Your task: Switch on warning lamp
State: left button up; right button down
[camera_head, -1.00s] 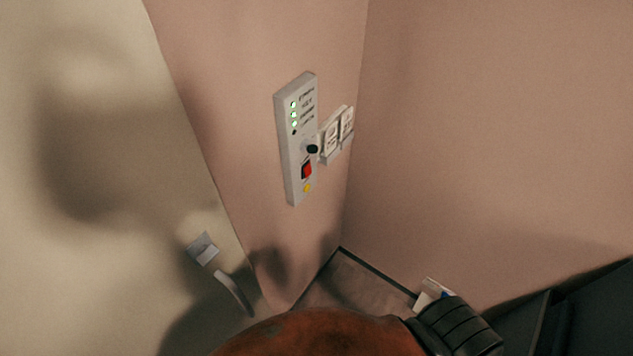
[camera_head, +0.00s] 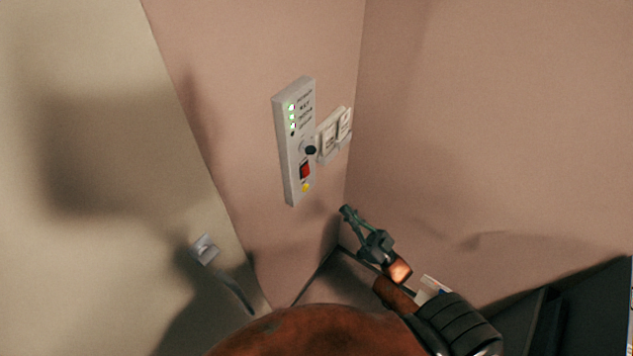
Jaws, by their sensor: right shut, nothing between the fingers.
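A pale grey control panel (camera_head: 293,145) is fixed to the pink wall left of the corner. It has a column of lit green indicators (camera_head: 292,116), a dark round knob (camera_head: 311,150), a red rocker switch (camera_head: 305,170) and a yellow button (camera_head: 306,187). I cannot tell which of these works the warning lamp, and no lamp is clearly seen. My right gripper (camera_head: 346,210) is shut and empty, below and right of the panel, apart from it. My left gripper is not in view.
Two white switch plates (camera_head: 336,133) sit beside the panel near the corner. A pale door with a metal handle (camera_head: 206,250) is at the left. A small white item (camera_head: 433,285) shows behind my right arm. Dark furniture (camera_head: 590,312) fills the lower right.

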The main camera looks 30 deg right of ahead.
aim_at(307, 172)
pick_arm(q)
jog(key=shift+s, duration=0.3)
